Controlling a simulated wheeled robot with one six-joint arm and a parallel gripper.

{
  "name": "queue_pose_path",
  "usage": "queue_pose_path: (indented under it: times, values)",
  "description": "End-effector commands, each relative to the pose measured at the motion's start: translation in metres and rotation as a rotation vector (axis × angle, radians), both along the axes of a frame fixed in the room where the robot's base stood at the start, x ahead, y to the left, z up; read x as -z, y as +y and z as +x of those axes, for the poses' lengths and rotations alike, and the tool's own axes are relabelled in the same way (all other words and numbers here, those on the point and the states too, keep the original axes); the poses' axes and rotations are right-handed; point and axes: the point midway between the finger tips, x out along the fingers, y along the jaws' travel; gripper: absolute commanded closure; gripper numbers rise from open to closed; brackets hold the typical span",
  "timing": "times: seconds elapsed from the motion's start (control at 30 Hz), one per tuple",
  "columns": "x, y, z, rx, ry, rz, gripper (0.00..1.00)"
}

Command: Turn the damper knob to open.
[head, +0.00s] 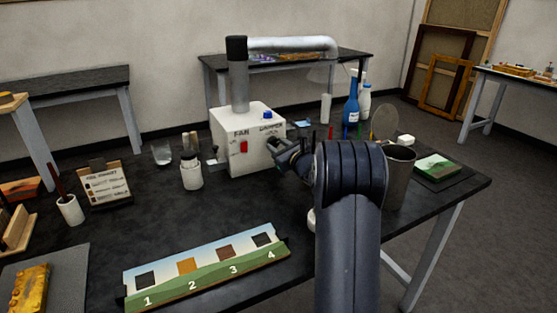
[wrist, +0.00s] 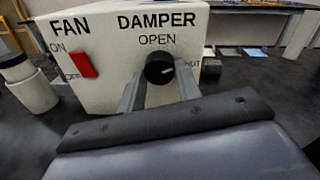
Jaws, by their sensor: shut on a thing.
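The damper knob (wrist: 159,69) is a round black dial on the front of a white box (head: 235,155), under the words DAMPER and OPEN. Its pale pointer mark points to the right and slightly up, towards the partly hidden SHUT label (wrist: 193,63) rather than straight up at OPEN. My gripper (wrist: 160,78) has one finger on each side of the knob and is shut on it. In the head view my gripper (head: 283,150) reaches the box's right side, and my arm hides much of the knob there.
A red fan switch (wrist: 83,65) sits left of the knob, between ON and OFF. A white jar (head: 191,172) stands left of the box. A grey cup (head: 399,178) stands right of my arm. A numbered swatch board (head: 205,270) lies in front on the dark table.

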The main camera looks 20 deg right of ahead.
Motion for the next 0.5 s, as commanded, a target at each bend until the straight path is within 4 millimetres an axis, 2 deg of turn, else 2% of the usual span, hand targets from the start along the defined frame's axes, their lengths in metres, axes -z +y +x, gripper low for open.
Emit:
queue_pose_path:
  times: [0.03, 0.5]
  values:
    - [0.0075, 0.0002, -0.0001, 0.0, -0.007, -0.048, 0.9]
    - [0.0055, 0.0009, 0.0, 0.001, -0.02, -0.494, 0.9]
